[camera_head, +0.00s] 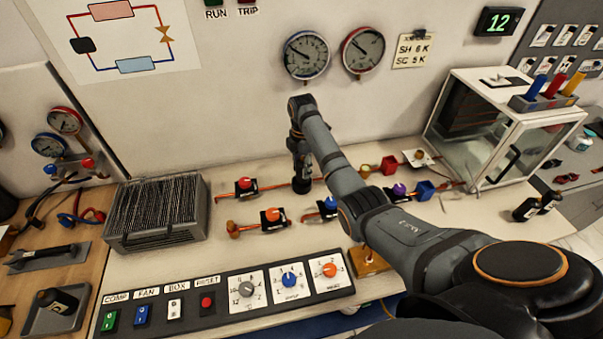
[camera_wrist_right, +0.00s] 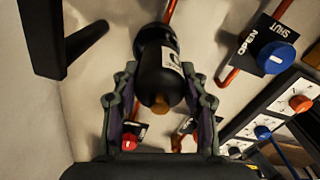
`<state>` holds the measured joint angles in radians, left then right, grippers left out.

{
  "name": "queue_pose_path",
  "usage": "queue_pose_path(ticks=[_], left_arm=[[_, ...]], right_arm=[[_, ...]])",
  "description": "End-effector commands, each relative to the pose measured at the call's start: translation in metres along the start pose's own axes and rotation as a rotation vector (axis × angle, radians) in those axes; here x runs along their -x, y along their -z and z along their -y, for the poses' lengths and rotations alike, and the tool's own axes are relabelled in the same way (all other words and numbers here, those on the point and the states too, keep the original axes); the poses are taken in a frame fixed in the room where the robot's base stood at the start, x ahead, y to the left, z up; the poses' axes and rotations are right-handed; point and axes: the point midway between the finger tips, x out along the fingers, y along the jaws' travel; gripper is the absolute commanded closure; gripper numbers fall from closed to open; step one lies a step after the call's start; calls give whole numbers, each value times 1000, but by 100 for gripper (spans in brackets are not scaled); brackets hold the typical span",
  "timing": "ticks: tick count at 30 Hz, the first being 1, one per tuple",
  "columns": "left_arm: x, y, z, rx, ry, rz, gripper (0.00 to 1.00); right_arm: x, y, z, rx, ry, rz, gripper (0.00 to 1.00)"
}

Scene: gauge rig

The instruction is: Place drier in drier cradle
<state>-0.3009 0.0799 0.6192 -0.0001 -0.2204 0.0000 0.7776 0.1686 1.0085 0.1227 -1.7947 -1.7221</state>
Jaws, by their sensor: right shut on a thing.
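My right gripper (camera_head: 300,170) points down over the back of the bench, near the copper pipe line. In the right wrist view its two fingers (camera_wrist_right: 162,100) are shut on the drier (camera_wrist_right: 160,60), a black cylinder with a white label and a copper-coloured end. In the head view the drier is mostly hidden by the gripper, and I cannot tell whether it touches the bench. I cannot make out the drier cradle clearly in either view. My left gripper is not in view.
Valves with red (camera_head: 246,184) and orange (camera_head: 272,215) knobs stand left of the gripper. A finned condenser-like block (camera_head: 157,236) is further left. The control panel (camera_head: 215,314) lies in front. A glass box (camera_head: 482,150) and black bottles (camera_head: 527,208) are at the right.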

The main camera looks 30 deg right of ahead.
Motion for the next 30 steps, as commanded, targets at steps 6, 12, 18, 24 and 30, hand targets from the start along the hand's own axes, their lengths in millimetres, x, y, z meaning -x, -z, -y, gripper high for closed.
queue_pose_path(ticks=[6, 12, 18, 24, 30], left_arm=[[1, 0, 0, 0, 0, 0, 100], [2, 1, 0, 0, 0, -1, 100], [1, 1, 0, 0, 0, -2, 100], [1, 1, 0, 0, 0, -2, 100], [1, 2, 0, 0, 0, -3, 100]], right_arm=[[-27, 0, -6, 1, 2, -1, 97], [-37, 0, -6, 1, -2, 0, 97], [-39, 0, -6, 1, -1, 0, 97], [-40, 0, -6, 1, -1, 0, 37], [-40, 0, -6, 1, -1, 0, 33]])
